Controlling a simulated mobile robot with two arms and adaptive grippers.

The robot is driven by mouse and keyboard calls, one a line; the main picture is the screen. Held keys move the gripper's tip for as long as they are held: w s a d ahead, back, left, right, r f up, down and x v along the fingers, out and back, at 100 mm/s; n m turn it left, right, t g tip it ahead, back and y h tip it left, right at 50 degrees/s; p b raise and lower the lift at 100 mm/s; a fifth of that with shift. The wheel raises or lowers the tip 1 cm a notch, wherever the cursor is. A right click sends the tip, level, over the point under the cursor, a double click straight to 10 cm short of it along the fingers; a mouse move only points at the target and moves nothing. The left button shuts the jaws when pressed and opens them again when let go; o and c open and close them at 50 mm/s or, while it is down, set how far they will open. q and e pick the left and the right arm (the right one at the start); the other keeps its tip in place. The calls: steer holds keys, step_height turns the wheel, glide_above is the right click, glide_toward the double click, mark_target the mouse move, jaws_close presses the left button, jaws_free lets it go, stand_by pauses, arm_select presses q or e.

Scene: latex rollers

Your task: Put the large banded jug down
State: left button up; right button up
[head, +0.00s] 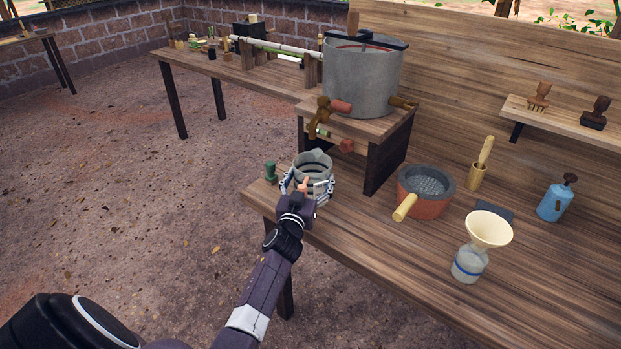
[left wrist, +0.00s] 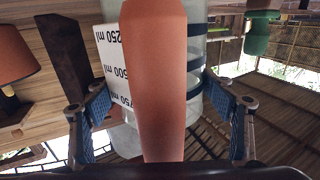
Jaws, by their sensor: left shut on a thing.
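The large banded jug (head: 314,163) is a clear grey vessel with dark bands and an orange handle. It appears upright over the near left corner of the wooden table (head: 350,225), in front of the small stand. My left gripper (head: 307,185) is shut on it, one blue-padded finger on each side. In the left wrist view the jug (left wrist: 195,60) shows its white millilitre scale, and its orange handle (left wrist: 155,80) stands between the fingers. The jug's base is hidden by my gripper, so I cannot tell whether it touches the tabletop. My right gripper is not in view.
A small green object (head: 270,172) stands just left of the jug. The stand (head: 390,150) with a large grey vat (head: 362,80) rises behind it. A red-brown bowl (head: 425,192) and a funnel on a bottle (head: 478,250) are to the right. Bare tabletop lies between.

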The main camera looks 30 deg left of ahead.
arm_select(q)
steer(key=o, duration=1.8)
steer(key=v, duration=1.2)
steer(key=shift+r, duration=0.1)
